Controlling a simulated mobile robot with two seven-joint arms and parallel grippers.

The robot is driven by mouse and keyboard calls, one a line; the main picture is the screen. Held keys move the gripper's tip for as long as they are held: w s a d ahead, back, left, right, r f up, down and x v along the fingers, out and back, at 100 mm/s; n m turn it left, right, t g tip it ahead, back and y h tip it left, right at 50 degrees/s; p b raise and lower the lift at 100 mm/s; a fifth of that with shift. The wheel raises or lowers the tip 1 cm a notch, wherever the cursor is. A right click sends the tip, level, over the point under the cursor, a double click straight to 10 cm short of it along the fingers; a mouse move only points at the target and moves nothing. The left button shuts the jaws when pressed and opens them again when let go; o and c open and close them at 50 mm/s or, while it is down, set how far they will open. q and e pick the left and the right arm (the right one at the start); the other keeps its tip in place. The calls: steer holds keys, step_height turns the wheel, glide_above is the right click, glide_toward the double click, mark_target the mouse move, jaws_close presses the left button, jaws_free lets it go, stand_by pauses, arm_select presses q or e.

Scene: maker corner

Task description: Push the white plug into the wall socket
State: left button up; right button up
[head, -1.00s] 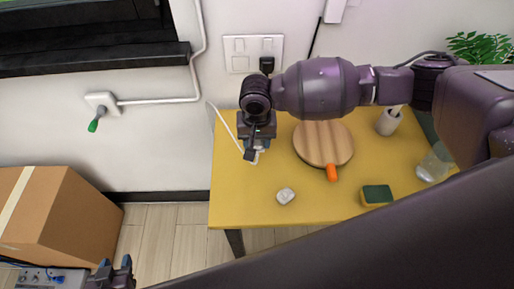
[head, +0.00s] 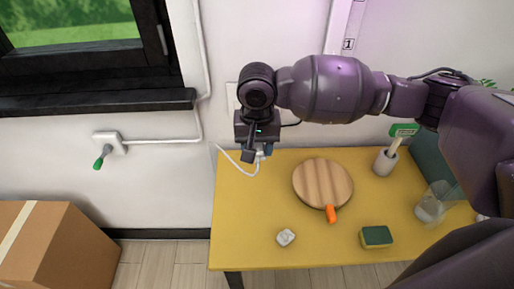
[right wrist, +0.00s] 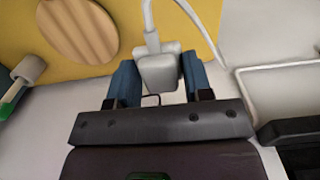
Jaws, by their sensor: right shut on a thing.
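The white plug (right wrist: 158,72) sits between the blue fingers of my right gripper (right wrist: 157,82), which is shut on it. Its white cord runs away at the top of the right wrist view. In the head view my right gripper (head: 258,149) is close to the wall, above the table's back left edge, with the cord (head: 234,160) hanging in a loop. The wall socket (head: 231,96) is mostly hidden behind my right wrist; only its left edge shows. My left gripper is out of view.
The yellow table (head: 240,220) holds a round wooden board (head: 322,182), a sponge (head: 376,237), a whitish lump (head: 285,237), a cup (head: 384,162) and a clear jar (head: 432,205). A cardboard box (head: 65,250) stands left.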

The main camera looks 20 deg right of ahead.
steer(key=s+d+n, duration=0.1)
steer(key=d+n, duration=0.2)
steer(key=d, duration=0.3)
steer(key=shift+d, duration=0.25)
steer(key=shift+a, duration=0.1)
stand_by(0.4)
